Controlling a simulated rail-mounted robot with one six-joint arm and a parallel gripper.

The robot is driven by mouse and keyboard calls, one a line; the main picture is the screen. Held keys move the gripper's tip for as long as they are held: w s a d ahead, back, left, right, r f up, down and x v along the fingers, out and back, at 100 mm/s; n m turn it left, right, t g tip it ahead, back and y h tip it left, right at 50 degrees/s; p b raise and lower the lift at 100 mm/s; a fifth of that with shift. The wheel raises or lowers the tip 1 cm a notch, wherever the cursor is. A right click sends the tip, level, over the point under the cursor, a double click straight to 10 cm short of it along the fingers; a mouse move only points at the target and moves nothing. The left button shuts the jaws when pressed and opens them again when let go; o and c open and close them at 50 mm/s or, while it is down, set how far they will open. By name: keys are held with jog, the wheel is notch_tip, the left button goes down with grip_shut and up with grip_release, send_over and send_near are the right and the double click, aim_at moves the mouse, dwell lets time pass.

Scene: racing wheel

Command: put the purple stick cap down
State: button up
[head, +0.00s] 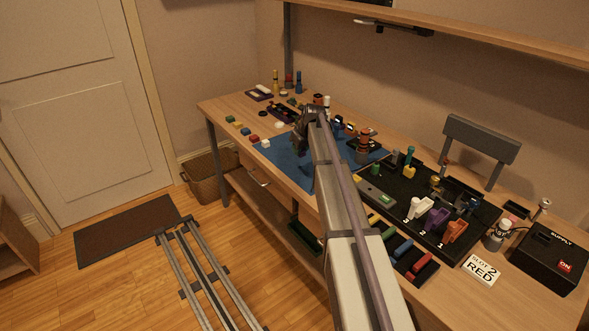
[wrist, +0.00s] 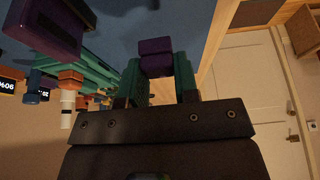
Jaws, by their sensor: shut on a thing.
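The purple stick cap (wrist: 155,60) is in the wrist view, between the two green fingers of my gripper (wrist: 156,72). The fingers are shut on it from both sides. Behind it in that view is the blue mat. In the head view my gripper (head: 303,126) is over the far left part of the blue mat (head: 292,172), and my arm hides most of it. I cannot make out the held cap there. Whether the cap touches the mat is not clear.
A second purple piece (wrist: 48,28) shows at the upper left of the wrist view. Small coloured blocks (head: 254,138) lie left of the mat. A black tray (head: 455,262) with levers stands to the right. The mat's front left part is clear.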

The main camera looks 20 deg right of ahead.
aim_at(298, 166)
notch_tip(298, 166, down, 6)
jog(key=b, duration=0.4)
jog(key=shift+f, duration=0.1)
jog(key=shift+r, duration=0.35)
jog(key=shift+f, duration=0.3)
jog(key=o, duration=0.9)
jog(key=shift+r, duration=0.1)
jog(key=a+p+v, duration=0.1)
jog(key=p+v, duration=1)
jog(key=v, duration=0.1)
jog(key=s+a+m+g, duration=0.1)
jog(key=s+a, duration=0.7)
jog(key=s, duration=0.3)
jog(key=s+a+g, duration=0.2)
jog(key=s+a, duration=0.6)
jog(key=s, duration=0.4)
jog(key=s+a+f+m+g+h, duration=0.1)
jog(key=s+a, duration=0.7)
jog(key=s, duration=0.3)
jog(key=shift+s+a+m, duration=0.1)
jog(key=shift+s+m, duration=0.1)
jog(key=shift+m, duration=0.1)
